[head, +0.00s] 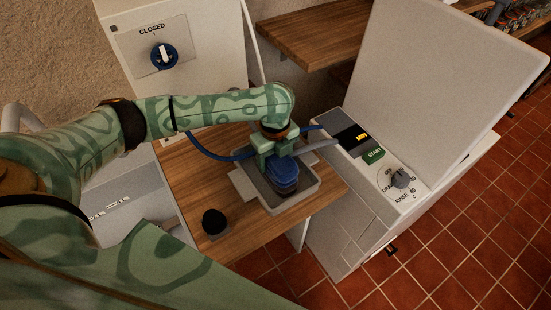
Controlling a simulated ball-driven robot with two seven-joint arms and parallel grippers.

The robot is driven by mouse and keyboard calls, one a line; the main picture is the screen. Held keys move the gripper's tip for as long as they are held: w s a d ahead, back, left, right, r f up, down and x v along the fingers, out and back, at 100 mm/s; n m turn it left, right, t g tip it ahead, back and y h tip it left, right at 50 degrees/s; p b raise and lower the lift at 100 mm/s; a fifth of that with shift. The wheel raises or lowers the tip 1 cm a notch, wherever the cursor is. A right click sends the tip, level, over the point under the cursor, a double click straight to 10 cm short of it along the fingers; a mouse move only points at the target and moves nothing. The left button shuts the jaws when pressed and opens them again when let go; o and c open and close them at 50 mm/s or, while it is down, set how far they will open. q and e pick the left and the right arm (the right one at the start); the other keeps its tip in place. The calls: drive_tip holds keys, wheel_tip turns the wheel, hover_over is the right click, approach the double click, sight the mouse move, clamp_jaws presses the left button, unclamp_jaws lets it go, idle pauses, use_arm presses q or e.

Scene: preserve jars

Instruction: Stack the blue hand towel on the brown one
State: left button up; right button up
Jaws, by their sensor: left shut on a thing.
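My left gripper (277,160) reaches down over a grey tray (303,197) on the wooden table. It is shut on the blue hand towel (284,180), which looks like a compact folded block. The blue towel is in or just above the tray; I cannot tell whether it touches what is beneath. I cannot make out the brown towel; it may be hidden under the blue one or the gripper. My right gripper is not in view.
A dark round object (214,222) sits near the table's (190,170) front edge. A white machine with a raised lid (440,90) and a dial stands on the right. A white cabinet with a blue switch (165,56) stands behind. A wooden shelf (315,35) is at the back.

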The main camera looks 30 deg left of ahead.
use_arm(q)
drive_tip(key=o, duration=1)
wheel_tip(320, 180, up, 12)
drive_tip(key=p, duration=0.4)
